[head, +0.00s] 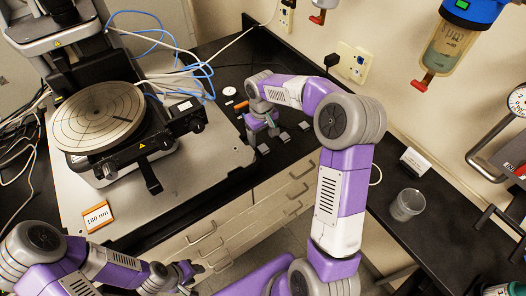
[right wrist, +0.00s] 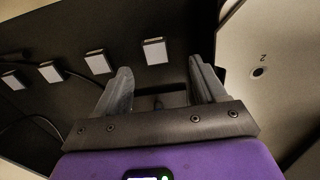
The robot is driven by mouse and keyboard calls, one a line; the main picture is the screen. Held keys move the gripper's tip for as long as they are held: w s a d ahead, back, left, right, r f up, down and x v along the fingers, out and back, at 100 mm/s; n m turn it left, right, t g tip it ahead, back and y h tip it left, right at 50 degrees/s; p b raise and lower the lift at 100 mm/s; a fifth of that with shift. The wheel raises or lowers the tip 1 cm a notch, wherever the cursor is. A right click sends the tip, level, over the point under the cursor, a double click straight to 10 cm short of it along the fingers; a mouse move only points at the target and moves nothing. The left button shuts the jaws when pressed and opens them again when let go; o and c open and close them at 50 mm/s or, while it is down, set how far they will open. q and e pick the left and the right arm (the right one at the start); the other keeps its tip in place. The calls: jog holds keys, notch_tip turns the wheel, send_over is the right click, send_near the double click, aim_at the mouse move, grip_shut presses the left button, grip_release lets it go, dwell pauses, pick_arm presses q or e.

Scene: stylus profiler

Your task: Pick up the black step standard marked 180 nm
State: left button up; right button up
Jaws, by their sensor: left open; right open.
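Several small dark blocks with pale grey tops stand in a row on the black bench. In the head view I see a near block (head: 264,149), a middle block (head: 284,137) and a far block (head: 304,125). No marking on them is legible, so I cannot tell which is the 180 nm standard. A card reading "180 nm" (head: 97,216) stands on the profiler's base. My right gripper (head: 262,130) is open over the bench beside the row. In the right wrist view, one block (right wrist: 155,51) lies just beyond the open fingers (right wrist: 160,75). My left gripper (head: 188,277) is open and empty, low in front.
The profiler's metal base (head: 170,185) and round stage (head: 98,115) fill the left. A white disc (head: 229,91) and an orange piece (head: 241,105) lie behind my right gripper. A clear beaker (head: 407,205) and small white card (head: 415,161) stand on the right bench.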

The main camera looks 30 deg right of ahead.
aim_at(263, 148)
jog(key=f, duration=0.6)
jog(key=shift+w+d+f+b, duration=0.2)
jog(key=shift+w+d+b, duration=0.05)
jog(key=shift+d+b, duration=0.1)
jog(key=shift+c, duration=0.3)
jog(key=c, duration=1.1)
notch_tip(263, 148, up, 10)
jog(key=shift+r+p, duration=0.1)
jog(key=shift+p, duration=0.65)
jog(key=o, duration=0.5)
jog(key=shift+c, duration=0.2)
grip_shut()
